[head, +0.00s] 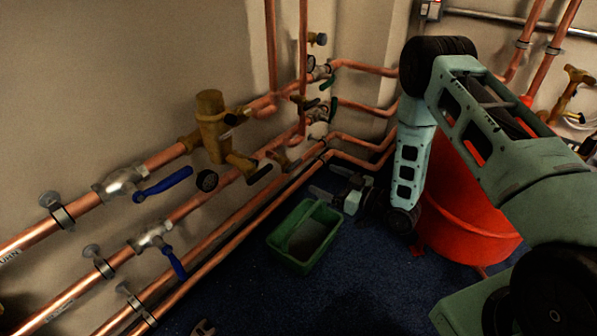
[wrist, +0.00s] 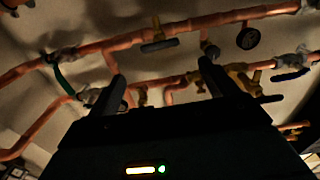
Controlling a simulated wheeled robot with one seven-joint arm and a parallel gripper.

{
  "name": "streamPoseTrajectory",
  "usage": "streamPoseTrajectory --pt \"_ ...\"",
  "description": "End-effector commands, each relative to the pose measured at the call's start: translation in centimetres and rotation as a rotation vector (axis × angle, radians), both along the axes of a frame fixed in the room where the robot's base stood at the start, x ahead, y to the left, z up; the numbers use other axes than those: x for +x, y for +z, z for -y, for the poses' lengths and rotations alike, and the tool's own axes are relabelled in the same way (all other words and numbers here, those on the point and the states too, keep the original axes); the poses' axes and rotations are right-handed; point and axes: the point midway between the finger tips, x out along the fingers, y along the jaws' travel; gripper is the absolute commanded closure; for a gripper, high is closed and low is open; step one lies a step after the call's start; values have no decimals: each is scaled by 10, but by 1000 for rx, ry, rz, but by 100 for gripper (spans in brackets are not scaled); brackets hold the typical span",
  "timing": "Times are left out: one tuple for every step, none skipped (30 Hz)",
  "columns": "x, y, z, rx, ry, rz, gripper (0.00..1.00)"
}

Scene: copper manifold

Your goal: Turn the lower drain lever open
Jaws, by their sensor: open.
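Several levers sit on the copper pipes, and I cannot tell for sure which is the lower drain lever. In the head view, a brass valve with a dark handle (head: 263,174) is on the lower pipework, and a blue lever (head: 174,263) hangs from a lower pipe valve at left. A green lever (head: 328,82) is further back; a green lever also shows in the wrist view (wrist: 64,81). My gripper (head: 322,180) is open and empty, pointing at the pipes above the floor. In the wrist view its two fingers (wrist: 161,70) are apart, with pipework beyond them.
A green tray (head: 273,262) stands on the blue floor below the pipes. A red drum (head: 465,215) is behind my arm at right. An upper blue lever (head: 163,184) and a large brass valve (head: 212,125) stick out from the wall pipes.

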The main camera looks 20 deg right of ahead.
Motion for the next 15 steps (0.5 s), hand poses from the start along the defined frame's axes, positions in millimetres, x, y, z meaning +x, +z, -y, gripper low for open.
streamPoseTrajectory --pt "9 -3 -8 0 3 4 15" --pt "14 -2 -12 2 3 4 15" --pt "21 -3 -16 0 2 5 15" --pt "26 -3 -20 -1 3 4 15" --pt "31 -3 -24 0 3 4 15" --pt "38 -2 -28 0 2 4 15" --pt "43 -2 -32 0 2 5 15" --pt "47 -3 -35 0 2 3 15" --pt "53 -2 -39 1 2 3 15" --pt "57 -2 -42 0 2 2 15" --pt "61 -2 -45 0 1 2 15" --pt "65 -2 -48 0 0 3 15" --pt "69 -2 -50 -1 0 2 15" --pt "71 -2 -52 0 1 1 15" --pt "74 -1 -54 1 1 1 15"
